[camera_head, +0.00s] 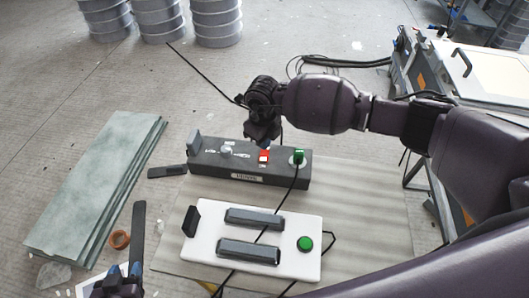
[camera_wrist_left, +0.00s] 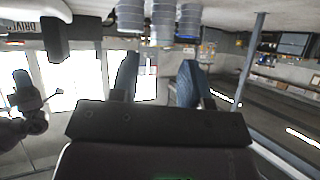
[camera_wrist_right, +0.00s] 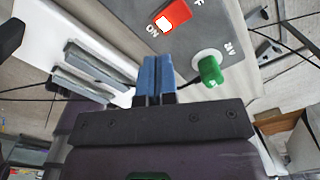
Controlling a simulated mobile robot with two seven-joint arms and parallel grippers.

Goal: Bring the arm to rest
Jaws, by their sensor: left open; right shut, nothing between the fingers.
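My right arm reaches in from the right of the head view. My left gripper (camera_head: 122,274) is at the lower left of the head view. In the left wrist view its fingers (camera_wrist_left: 158,80) stand apart with nothing between them.
A white panel with two grey bars and a green button (camera_head: 305,244) lies in front of the box. A dark cable crosses both. Grey-green slabs (camera_head: 95,185) lie left, with an orange tape roll (camera_head: 120,239) beside them. A white-topped machine (camera_head: 485,70) stands right; drums (camera_head: 215,22) stand behind.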

